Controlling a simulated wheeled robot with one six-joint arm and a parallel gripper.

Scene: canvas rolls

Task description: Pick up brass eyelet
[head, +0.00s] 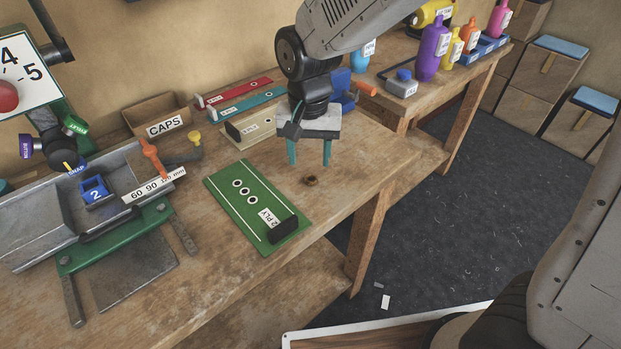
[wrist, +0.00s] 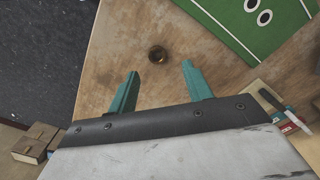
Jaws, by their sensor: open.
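The brass eyelet (head: 311,181) is a small brownish ring lying on the wooden bench top, right of the green 2 PLY mat. It also shows in the wrist view (wrist: 157,54), beyond the fingertips and between their lines. My gripper (head: 310,164) has two teal fingers, spread apart and pointing down, with nothing between them. In the head view the fingertips are just above and behind the eyelet. In the wrist view my gripper (wrist: 161,68) shows both fingers apart, with bare wood between them.
The green mat (head: 233,200) with a black block lies left of the eyelet. Red, teal and cream strips (head: 250,125) lie behind. A metal tray machine (head: 60,225) stands at the left. The bench's front edge is close to the eyelet. Bare wood surrounds the eyelet.

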